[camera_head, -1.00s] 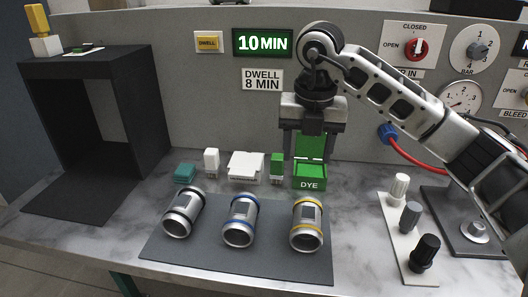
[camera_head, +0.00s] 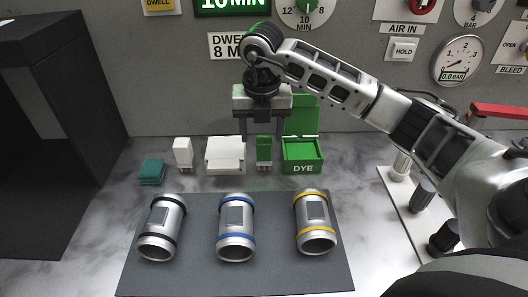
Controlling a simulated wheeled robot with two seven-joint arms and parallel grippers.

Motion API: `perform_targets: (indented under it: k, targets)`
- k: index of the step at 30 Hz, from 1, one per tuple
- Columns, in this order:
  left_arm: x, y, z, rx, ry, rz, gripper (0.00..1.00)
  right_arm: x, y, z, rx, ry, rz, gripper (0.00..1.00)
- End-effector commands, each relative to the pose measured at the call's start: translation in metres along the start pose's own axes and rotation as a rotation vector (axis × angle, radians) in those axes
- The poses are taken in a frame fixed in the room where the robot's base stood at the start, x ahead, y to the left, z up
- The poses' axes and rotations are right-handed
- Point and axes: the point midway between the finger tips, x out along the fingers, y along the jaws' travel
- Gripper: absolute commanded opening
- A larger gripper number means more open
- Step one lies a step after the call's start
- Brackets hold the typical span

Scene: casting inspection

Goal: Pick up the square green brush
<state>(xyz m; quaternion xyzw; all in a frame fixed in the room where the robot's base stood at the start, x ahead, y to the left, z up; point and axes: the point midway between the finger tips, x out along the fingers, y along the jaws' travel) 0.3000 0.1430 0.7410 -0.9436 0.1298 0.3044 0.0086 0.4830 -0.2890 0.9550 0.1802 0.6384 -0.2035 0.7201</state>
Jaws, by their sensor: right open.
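My left gripper is not in view.
A white brush (camera_head: 183,153) and teal pads (camera_head: 153,171) stand to the left. The DYE box's raised lid is close on the right. Three metal cylinders lie on a dark mat (camera_head: 180,280) in front. A grey panel (camera_head: 180,100) rises behind.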

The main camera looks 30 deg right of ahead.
Motion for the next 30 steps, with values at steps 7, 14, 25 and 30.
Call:
perform_targets:
  k: [7, 14, 25, 30]
  targets:
    - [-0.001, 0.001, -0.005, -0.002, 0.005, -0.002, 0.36, 0.019, -0.003, 0.0, 0.0, 0.002, -0.003, 0.58]
    - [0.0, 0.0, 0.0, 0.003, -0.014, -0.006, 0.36, 0.052, -0.006, 0.0, 0.0, 0.002, -0.001, 0.58]
    - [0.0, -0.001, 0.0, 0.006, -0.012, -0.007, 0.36, 0.059, -0.006, 0.0, -0.001, -0.001, 0.0, 0.44]
    - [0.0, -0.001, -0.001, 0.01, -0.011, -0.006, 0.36, 0.058, -0.006, 0.0, -0.001, -0.001, 0.0, 0.1]
